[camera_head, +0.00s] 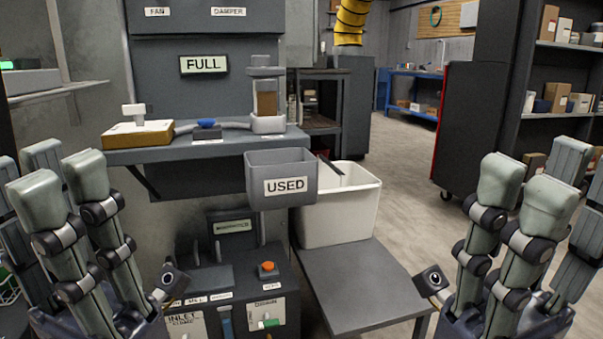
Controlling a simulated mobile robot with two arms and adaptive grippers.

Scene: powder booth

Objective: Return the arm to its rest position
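My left gripper (62,188) is at the lower left of the head view, its pale grey fingers pointing up and spread apart, with nothing held between them. My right gripper (528,190) is at the lower right in a similar pose, fingers up and apart, also empty. Both are in the near foreground, clear of the shelf and bins. The lower parts of both hands are cut off by the bottom edge of the picture.
A grey shelf (220,148) holds a yellow-and-white block (138,134), a blue-topped item (207,129) and a brown-filled canister (266,100). A grey USED bin (281,178) hangs in front. Open floor lies beyond.

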